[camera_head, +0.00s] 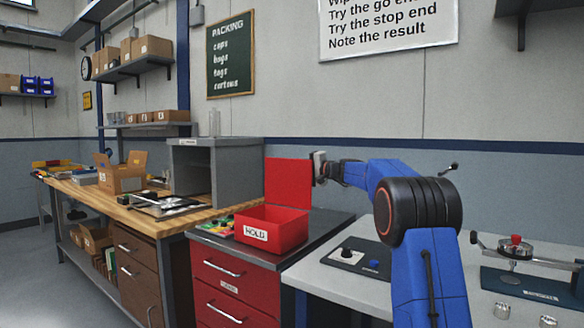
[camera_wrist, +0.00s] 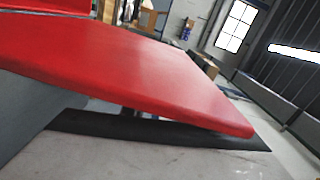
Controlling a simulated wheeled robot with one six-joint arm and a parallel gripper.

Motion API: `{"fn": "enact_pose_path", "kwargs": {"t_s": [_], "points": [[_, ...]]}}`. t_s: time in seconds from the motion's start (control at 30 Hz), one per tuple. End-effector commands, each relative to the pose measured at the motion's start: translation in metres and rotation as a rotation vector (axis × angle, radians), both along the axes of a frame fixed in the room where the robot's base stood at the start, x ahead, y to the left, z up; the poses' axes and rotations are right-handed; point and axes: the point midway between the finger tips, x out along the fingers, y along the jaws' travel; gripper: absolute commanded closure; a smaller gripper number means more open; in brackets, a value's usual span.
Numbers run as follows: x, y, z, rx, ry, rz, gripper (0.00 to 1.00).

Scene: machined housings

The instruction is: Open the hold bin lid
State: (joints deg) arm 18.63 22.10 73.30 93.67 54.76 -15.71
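The red hold bin (camera_head: 272,232), with a white HOLD label, sits on the dark top of a red drawer cabinet. Its red lid (camera_head: 288,181) stands upright at the back of the bin, so the bin is open. My gripper (camera_head: 319,166) is at the lid's upper right edge; touching or just apart, I cannot tell. In the wrist view the lid (camera_wrist: 130,70) fills much of the picture as a broad red panel.
A grey open-fronted box (camera_head: 212,170) stands left of the bin on the wooden bench. Small colourful items (camera_head: 216,228) lie beside the bin.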

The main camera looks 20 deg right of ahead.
Motion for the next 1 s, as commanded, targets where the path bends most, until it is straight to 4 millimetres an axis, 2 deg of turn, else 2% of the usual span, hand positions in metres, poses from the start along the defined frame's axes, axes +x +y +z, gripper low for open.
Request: {"fn": "enact_pose_path", "kwargs": {"t_s": [0.3, 0.47, 1.0], "points": [[-0.001, 0.0, 0.004, 0.0, -0.005, 0.001, 0.72], [-0.011, -0.007, 0.005, 0.0, -0.005, -0.001, 0.72], [-0.096, -0.069, 0.004, 0.0, -0.005, -0.003, 0.72]]}}
